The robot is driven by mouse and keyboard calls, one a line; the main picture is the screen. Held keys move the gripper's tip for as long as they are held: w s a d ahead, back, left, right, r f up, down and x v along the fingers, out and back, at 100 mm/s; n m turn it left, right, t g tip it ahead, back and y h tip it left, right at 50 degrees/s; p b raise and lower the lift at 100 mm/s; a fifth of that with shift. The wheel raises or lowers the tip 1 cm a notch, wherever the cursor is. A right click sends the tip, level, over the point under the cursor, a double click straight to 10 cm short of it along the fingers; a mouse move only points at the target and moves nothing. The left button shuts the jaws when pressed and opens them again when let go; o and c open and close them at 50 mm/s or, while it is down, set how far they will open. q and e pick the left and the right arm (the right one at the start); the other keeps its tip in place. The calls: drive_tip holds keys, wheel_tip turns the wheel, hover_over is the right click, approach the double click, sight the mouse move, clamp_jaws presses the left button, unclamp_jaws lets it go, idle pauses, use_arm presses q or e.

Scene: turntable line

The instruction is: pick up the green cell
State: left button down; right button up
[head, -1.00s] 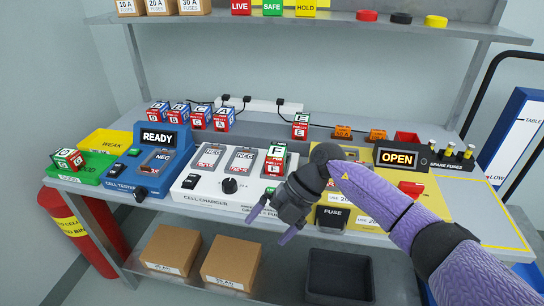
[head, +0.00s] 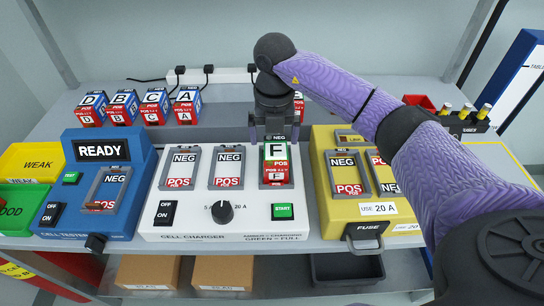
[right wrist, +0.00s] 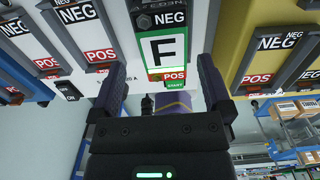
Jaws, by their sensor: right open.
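The green cell (head: 276,153), marked F, stands in the right bay of the white cell charger (head: 190,212), with a green upper part and a red POS band below. My right gripper (head: 274,134) is open and hangs just above and behind the cell's top in the head view. In the right wrist view, the green cell (right wrist: 164,48) lies ahead of the gripper (right wrist: 162,82), roughly centred between the two spread fingers. Nothing is held. Whether a finger touches the cell cannot be told. My left gripper is not in view.
The charger's other two bays (head: 228,168) look empty. A blue cell tester (head: 140,180) reads READY at left. A yellow fuse unit (head: 330,205) stands close at right. Several red-and-blue cells (head: 187,104) stand behind the charger. A power strip (head: 215,74) runs along the back.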

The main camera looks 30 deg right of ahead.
sight(275, 150)
drive_tip(key=f, duration=0.1)
drive_tip(key=f+b, duration=0.1)
drive_tip(key=f, duration=0.3)
drive_tip(key=shift+s+d+f, duration=0.1)
drive_tip(key=shift+s+f, duration=0.05)
drive_tip(key=shift+s, duration=0.1)
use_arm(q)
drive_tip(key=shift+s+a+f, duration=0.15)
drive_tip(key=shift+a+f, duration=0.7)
use_arm(e)
drive_tip(key=shift+c, duration=0.3)
drive_tip(key=c, duration=0.5)
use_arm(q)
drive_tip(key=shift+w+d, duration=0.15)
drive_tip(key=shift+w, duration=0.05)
use_arm(e)
clamp_jaws()
